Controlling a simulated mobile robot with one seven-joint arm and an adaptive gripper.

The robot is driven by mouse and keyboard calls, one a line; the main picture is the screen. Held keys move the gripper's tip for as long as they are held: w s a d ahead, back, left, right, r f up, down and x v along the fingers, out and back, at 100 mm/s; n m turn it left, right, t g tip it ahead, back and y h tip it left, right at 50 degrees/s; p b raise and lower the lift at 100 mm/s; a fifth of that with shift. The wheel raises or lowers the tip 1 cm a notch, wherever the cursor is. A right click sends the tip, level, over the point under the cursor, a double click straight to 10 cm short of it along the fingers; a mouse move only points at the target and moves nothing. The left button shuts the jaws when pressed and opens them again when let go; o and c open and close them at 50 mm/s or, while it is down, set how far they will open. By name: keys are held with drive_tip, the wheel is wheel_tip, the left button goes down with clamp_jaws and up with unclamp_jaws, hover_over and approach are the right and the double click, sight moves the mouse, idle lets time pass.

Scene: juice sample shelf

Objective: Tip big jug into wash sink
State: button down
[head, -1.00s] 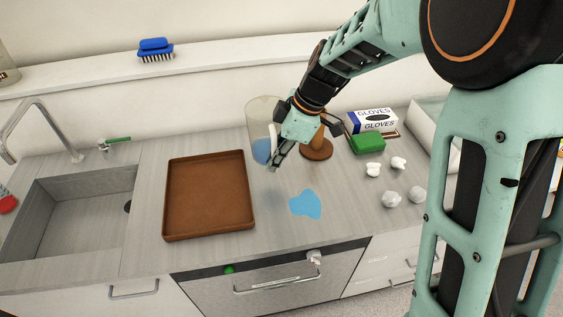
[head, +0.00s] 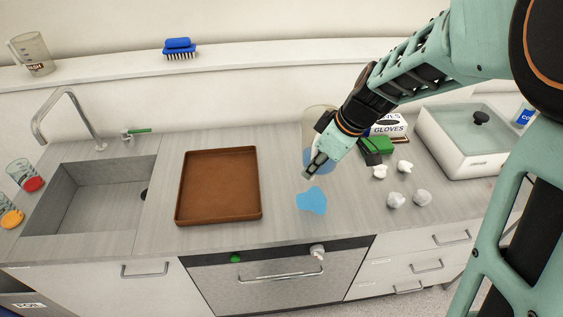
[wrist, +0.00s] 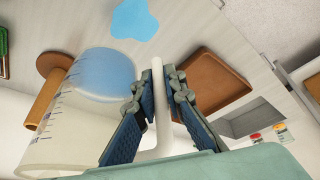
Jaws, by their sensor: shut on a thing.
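The big jug (head: 317,116) is clear with blue liquid in its lower part. It stands upright over the right half of the counter, partly hidden behind my gripper. In the wrist view the jug (wrist: 75,120) shows measuring marks and a white handle (wrist: 160,95). My gripper (head: 308,172) is shut on this handle, with a finger (wrist: 125,130) on each side. Whether the jug's base touches the counter I cannot tell. The grey wash sink (head: 95,200) is at the left, beyond the brown tray, and looks empty.
A brown tray (head: 180,205) lies between sink and jug. A blue patch (head: 311,200) is on the counter. A brown stand (wrist: 52,65) is close to the jug. A tap (head: 72,100) arches over the sink. Cups (head: 20,170) stand left of it. White lumps (head: 396,200) lie at right.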

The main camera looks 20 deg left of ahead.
drive_tip(key=d+f+m+t+h, duration=0.1)
drive_tip(key=d+m+t+h, duration=0.2)
drive_tip(key=d+m, duration=1.2)
drive_tip(key=d+h, duration=0.1)
drive_tip(key=d, duration=0.6)
drive_tip(key=shift+f+m+h, duration=0.3)
drive_tip(key=shift+f+h, duration=0.05)
drive_tip(key=shift+h, duration=0.05)
